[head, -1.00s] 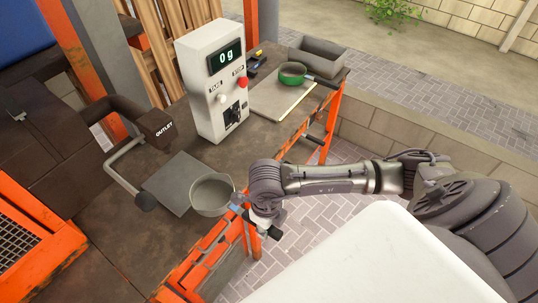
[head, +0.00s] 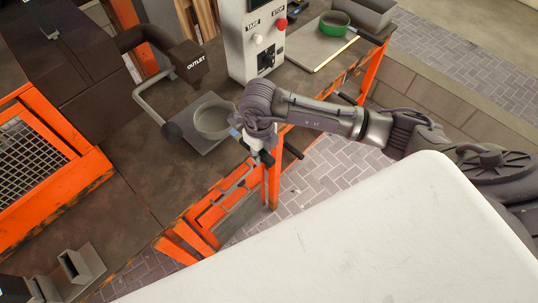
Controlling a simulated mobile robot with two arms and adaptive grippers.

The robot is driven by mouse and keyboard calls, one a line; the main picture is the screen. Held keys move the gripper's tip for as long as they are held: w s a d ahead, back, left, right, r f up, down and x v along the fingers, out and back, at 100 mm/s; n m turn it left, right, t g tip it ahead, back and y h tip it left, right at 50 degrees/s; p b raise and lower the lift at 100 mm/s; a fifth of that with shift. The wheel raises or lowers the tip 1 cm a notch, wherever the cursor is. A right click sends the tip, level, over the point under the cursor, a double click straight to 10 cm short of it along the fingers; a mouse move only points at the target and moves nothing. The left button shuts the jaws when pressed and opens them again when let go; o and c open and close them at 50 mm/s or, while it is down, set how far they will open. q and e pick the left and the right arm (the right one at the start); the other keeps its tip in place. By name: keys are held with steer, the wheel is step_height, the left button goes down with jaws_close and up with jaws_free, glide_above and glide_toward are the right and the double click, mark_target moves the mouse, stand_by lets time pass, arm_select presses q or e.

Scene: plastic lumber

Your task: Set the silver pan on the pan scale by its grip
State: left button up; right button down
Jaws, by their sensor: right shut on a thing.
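The silver pan (head: 213,122) is a round, grey, open pan. It is upright over the flat grey plate of the pan scale (head: 205,148), covering much of it. I cannot tell whether its base touches the plate. My right gripper (head: 238,132) is at the pan's right side, shut on its grip, which is mostly hidden by the gripper. The scale's white control box (head: 254,45) stands behind, with a white TARE knob and a red STOP button; its display is cut off by the top edge. My left gripper is out of view.
A green pan (head: 334,20) sits on a board at the back right. The bench's middle front is clear.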

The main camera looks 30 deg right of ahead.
steer(key=w+b, duration=0.1)
steer(key=w, duration=0.1)
steer(key=w+a, duration=0.1)
steer(key=w+a+b, duration=0.1)
steer(key=w, duration=0.1)
steer(key=shift+w+f+b, duration=0.25)
steer(key=shift+w+b, duration=0.1)
steer(key=shift+w+a+f+b, duration=0.1)
steer(key=shift+w+f+b, duration=0.05)
steer(key=shift+f+b, duration=0.85)
steer(key=shift+f, duration=0.15)
steer(key=c, duration=0.9)
jaws_free()
steer(key=shift+o, duration=0.2)
